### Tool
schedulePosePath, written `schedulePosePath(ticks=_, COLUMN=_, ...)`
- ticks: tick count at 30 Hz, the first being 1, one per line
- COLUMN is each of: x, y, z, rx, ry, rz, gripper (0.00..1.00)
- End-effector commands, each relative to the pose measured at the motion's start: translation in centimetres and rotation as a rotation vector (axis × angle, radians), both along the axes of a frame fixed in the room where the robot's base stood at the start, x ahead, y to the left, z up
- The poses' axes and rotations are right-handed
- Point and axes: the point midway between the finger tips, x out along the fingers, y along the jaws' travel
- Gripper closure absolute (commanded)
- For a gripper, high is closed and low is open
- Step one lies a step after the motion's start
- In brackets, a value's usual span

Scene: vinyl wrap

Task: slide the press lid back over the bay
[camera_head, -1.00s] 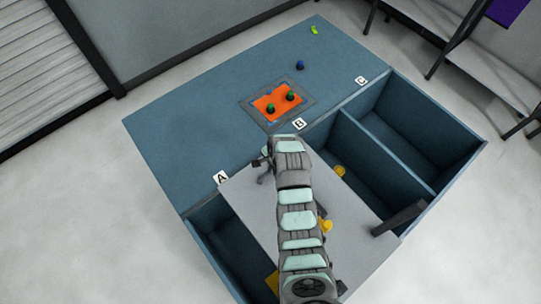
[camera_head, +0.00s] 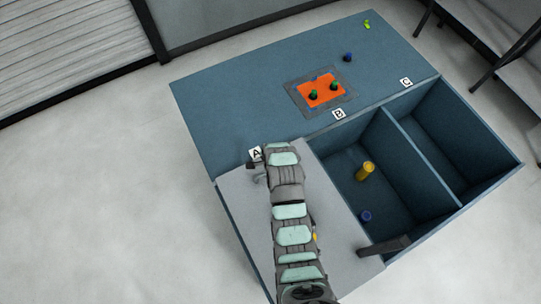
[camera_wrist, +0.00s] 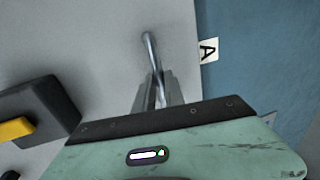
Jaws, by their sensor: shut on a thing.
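The press lid (camera_head: 240,205) is a flat grey panel lying over the bay beside label A (camera_head: 255,153). Its surface also fills much of the wrist view (camera_wrist: 80,50). My gripper (camera_wrist: 160,92) is shut on a metal bar handle (camera_wrist: 149,48) near the lid's edge by label A. In the head view my gripper (camera_head: 257,172) is partly hidden by my arm. The bay by label B (camera_head: 338,114) is uncovered and holds a yellow cylinder (camera_head: 365,171) and a blue piece (camera_head: 366,216).
The bay by label C (camera_head: 405,82) is open and looks empty. A dark bar (camera_head: 384,246) sticks out at the lid's right side.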

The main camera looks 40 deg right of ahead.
Motion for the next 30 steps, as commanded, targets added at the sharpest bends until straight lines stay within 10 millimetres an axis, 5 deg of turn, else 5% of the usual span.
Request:
schedulePosePath(ticks=5, x=0.0, y=0.4, z=-0.3, rx=0.008, ry=0.001, rz=0.004, gripper=1.00)
schedulePosePath(ticks=6, x=0.0, y=0.4, z=-0.3, rx=0.008, ry=0.001, rz=0.004, gripper=0.83)
schedulePosePath(ticks=13, x=0.0, y=0.2, z=-0.1, rx=0.005, ry=0.001, rz=0.002, gripper=0.64)
schedulePosePath(ticks=23, x=0.0, y=0.2, z=0.2, rx=0.003, ry=-0.001, rz=0.002, gripper=0.64)
schedulePosePath(ticks=30, x=-0.4, y=0.2, z=3.2, rx=0.002, ry=-0.003, rz=0.002, gripper=0.64)
